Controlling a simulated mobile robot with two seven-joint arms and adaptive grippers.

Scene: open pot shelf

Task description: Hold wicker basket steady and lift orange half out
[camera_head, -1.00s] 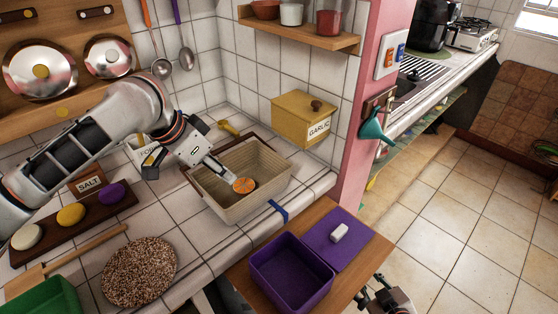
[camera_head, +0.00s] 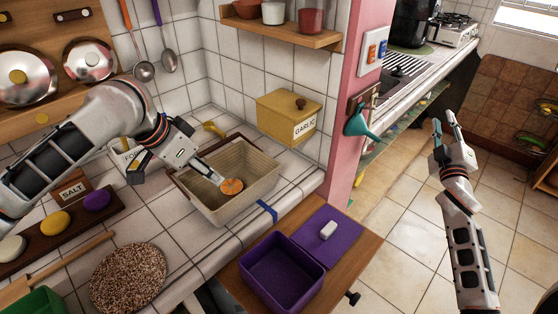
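The beige wicker basket (camera_head: 262,190) stands upright on the tiled counter near the corner. The orange half (camera_head: 232,187) is inside it, its cut face showing. My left gripper (camera_head: 213,175) reaches into the basket from the left, fingertips at the upper left edge of the orange half. The fingers look close together, but I cannot tell whether they grip it. My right gripper (camera_head: 444,122) is raised at the right, in front of the tiled floor, well apart from the basket. Its fingers are apart, with nothing between them.
A yellow garlic box (camera_head: 288,117) stands behind the basket. A purple bin (camera_head: 282,277) and a purple mat with a white block (camera_head: 327,230) are on the wooden table at front. A round speckled mat (camera_head: 127,277) and the dark tray with salt sign (camera_head: 75,218) are to the left.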

